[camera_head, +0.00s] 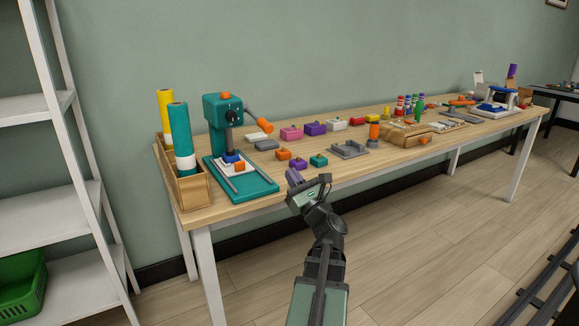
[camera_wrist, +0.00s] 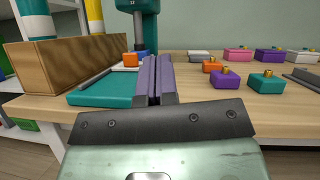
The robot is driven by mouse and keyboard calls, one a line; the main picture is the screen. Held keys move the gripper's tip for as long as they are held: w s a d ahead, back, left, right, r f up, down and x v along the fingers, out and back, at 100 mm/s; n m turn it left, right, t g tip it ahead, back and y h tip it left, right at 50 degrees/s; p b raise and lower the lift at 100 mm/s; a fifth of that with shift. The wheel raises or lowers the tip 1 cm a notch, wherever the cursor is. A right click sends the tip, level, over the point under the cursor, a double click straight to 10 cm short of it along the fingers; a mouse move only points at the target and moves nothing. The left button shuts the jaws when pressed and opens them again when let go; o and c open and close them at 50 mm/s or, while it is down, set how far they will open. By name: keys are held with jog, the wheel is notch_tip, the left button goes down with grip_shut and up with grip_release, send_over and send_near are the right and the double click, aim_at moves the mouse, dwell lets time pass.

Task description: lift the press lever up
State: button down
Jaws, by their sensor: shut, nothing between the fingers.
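The teal press (camera_head: 217,115) stands at the left end of the wooden table on a teal base plate (camera_head: 258,184). Its press lever (camera_head: 257,121) juts out to the right of the head and slopes down to an orange grip. Under the press head lie a blue piece (camera_head: 232,157) and an orange block (camera_head: 239,167).
A wooden box (camera_head: 193,190) with yellow and teal rolls stands left of the press. Small orange, purple (camera_head: 299,164) and teal (camera_head: 319,160) blocks lie right of the base. A grey bracket (camera_head: 349,149) lies beyond. A white shelf (camera_head: 75,140) is at the left.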

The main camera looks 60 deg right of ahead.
jog(key=w+d+r+p, duration=0.2)
jog(key=w+r+p, duration=0.4)
jog(key=w+r, duration=0.1)
jog(key=shift+w+d+r+p, duration=0.2)
jog(key=shift+d+r+p, duration=0.1)
jog(key=shift+p, duration=0.1)
jog(key=shift+r, duration=0.1)
